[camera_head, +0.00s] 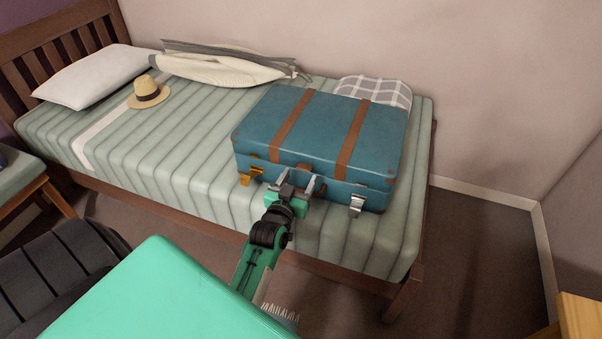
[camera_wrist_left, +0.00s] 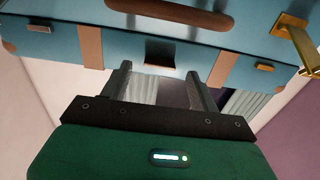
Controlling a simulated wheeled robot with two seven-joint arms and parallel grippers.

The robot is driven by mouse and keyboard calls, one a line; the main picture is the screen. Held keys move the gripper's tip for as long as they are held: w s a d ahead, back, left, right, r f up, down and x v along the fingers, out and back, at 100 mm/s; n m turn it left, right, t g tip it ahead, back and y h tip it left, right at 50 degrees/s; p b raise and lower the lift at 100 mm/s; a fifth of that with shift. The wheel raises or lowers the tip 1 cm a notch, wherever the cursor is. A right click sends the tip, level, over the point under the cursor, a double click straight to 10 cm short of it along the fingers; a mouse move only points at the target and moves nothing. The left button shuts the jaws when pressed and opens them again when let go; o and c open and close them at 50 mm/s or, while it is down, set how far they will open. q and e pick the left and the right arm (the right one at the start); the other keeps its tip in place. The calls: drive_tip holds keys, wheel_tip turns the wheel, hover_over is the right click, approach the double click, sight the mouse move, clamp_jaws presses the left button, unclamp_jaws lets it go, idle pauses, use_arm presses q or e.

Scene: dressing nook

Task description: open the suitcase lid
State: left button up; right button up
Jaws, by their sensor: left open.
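The blue suitcase (camera_head: 300,145) with two brown straps lies flat on the bed, its lid (camera_head: 325,115) down. A gold latch (camera_head: 251,177) at the front left and a silver latch (camera_head: 356,205) at the front right both stick out from the front. My left gripper (camera_head: 300,188) is open and empty at the front middle of the suitcase. In the left wrist view its fingers (camera_wrist_left: 160,85) point at the blue front, close to a dark catch. The brown handle (camera_wrist_left: 175,12) and the gold latch (camera_wrist_left: 297,42) show there too. Contact cannot be told.
The striped bed (camera_head: 190,140) carries a white pillow (camera_head: 95,76), a straw hat (camera_head: 148,92), a folded cream garment (camera_head: 220,67) and a checked cloth (camera_head: 375,91) behind the suitcase. The wall (camera_head: 500,80) stands behind the bed. Floor (camera_head: 470,250) at the right is clear.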

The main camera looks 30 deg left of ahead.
use_arm(q)
drive_tip(key=shift+x, duration=1.15)
drive_tip(key=shift+c, duration=0.4)
clamp_jaws()
drive_tip(key=shift+r, duration=0.15)
